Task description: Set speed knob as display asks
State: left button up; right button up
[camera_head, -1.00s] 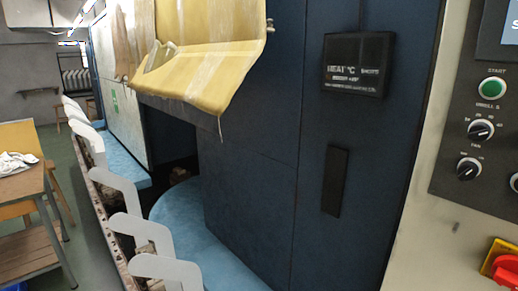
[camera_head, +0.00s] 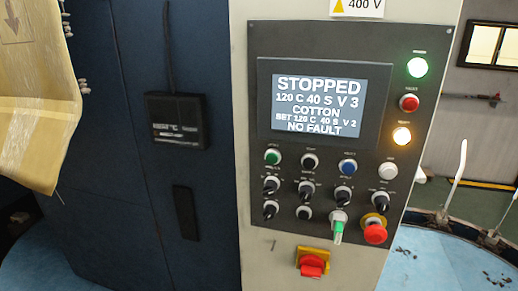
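The control panel (camera_head: 400,120) stands in the middle of the view. Its display (camera_head: 317,105) reads STOPPED, 120 C 40 S V 3, COTTON, SET 120 C 40 S V 2, NO FAULT. Below the buttons is a row of black knobs, among them knobs at the left (camera_head: 270,185), in the middle (camera_head: 306,190) and at the right (camera_head: 380,198). Two more knobs sit underneath, at the left (camera_head: 270,209) and beside it (camera_head: 304,213). The knob labels are too small to read, so I cannot tell which is the speed knob. Neither gripper is in view.
The panel has a green button (camera_head: 273,158), a green key-like part (camera_head: 338,227) and a red emergency stop (camera_head: 375,233). Below is a red and yellow switch (camera_head: 312,264). Green (camera_head: 417,67) and amber (camera_head: 401,137) lamps are lit. A yellowish sheet (camera_head: 35,95) hangs at the left.

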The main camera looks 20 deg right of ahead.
aim_at(342, 196)
jog(key=z, duration=1.1)
